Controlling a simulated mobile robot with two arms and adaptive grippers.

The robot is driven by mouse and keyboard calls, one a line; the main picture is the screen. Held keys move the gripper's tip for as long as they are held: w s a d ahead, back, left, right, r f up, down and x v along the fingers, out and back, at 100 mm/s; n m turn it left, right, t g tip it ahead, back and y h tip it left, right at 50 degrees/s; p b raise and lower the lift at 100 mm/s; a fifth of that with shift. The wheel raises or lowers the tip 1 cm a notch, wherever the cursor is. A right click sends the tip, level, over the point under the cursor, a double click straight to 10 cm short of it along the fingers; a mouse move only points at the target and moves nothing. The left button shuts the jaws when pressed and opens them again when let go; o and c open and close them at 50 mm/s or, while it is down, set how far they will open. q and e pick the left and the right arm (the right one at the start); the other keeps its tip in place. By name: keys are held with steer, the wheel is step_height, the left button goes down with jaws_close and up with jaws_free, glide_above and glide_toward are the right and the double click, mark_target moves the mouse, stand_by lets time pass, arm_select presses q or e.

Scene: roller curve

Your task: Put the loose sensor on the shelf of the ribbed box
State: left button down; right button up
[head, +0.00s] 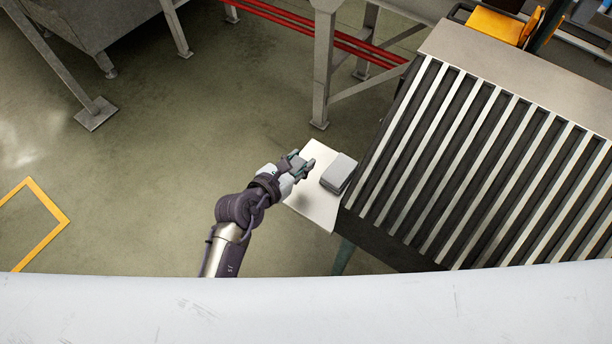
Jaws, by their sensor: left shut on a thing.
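My left gripper (300,163) is above the left part of the white shelf (318,213) on the side of the ribbed box (478,165). It is shut on a small dark grey thing, taken to be the loose sensor; the fingers hide most of it. Whether it touches the shelf I cannot tell. A grey rounded block (339,172) sits on the shelf to the right of the gripper, close to the ribbed box and apart from the fingers. My right gripper is not in view.
A grey steel frame with a leg (322,70) and red rails (310,27) stands behind the shelf. A yellow part (497,25) is at the top right. Open floor (130,170) lies left of the shelf, with a yellow floor marking (48,198).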

arm_select(q)
steer(key=shift+w+f, duration=0.1)
steer(key=shift+f, duration=1.35)
step_height(320, 180, down, 3)
steer(key=shift+a+f+b, duration=0.1)
steer(key=shift+f+b, duration=0.05)
steer(key=shift+b, duration=0.6)
steer(key=shift+f, duration=0.1)
steer(key=c, duration=0.7)
jaws_free()
steer(key=shift+c, duration=0.2)
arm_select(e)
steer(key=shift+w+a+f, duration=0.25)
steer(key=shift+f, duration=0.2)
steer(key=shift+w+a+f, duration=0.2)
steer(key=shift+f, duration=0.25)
